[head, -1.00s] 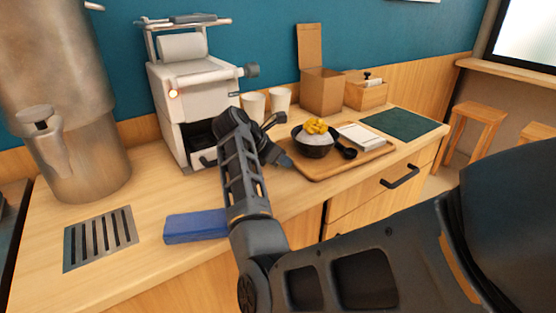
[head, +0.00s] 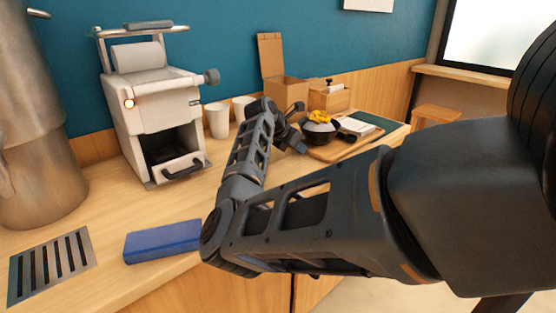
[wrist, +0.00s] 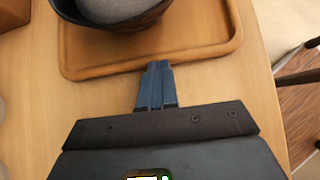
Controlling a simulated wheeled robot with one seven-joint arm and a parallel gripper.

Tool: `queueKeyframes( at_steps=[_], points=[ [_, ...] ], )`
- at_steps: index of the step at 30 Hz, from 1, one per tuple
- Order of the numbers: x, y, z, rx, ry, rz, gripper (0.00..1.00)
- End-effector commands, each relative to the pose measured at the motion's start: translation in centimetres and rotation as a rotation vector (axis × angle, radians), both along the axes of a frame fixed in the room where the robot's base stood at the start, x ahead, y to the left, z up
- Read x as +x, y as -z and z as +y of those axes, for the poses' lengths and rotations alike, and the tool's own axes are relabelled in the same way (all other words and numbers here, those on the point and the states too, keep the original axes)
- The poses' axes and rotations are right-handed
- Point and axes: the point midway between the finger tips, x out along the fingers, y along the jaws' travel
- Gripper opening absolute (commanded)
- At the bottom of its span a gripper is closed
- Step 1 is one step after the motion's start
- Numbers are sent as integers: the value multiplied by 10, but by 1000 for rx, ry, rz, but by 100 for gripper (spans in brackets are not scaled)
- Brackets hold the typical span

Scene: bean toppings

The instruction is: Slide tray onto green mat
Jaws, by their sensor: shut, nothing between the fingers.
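The wooden tray (head: 338,153) lies on the counter and carries a black bowl (head: 320,132) with white and yellow food, a black spoon (head: 346,139) and a white card (head: 357,126). The green mat (head: 384,121) lies at the tray's far right; part of it is hidden behind the tray's load, so I cannot tell whether they overlap. My gripper (head: 303,149) is shut and empty at the tray's near left edge. In the wrist view its fingertips (wrist: 157,66) are at the tray's rim (wrist: 150,62), touching or almost touching it.
White cups (head: 218,121) and an open cardboard box (head: 284,92) stand behind the tray. A wooden box (head: 328,98) stands beside them. A white machine (head: 153,104) stands left, with a blue block (head: 162,241) in front. The counter's front edge is close to the tray.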

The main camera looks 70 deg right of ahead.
Motion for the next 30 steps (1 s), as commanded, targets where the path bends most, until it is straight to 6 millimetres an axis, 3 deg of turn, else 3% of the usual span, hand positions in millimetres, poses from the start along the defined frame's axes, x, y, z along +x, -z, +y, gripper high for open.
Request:
queueKeyframes(
  at_steps=[9,15,20,30],
  points=[
    [-54,4,-82,3,6,-4,0],
    [-77,4,-118,3,4,-3,0],
    [-85,2,-130,3,1,1,0],
    [-86,2,-131,3,1,1,0]
  ],
)
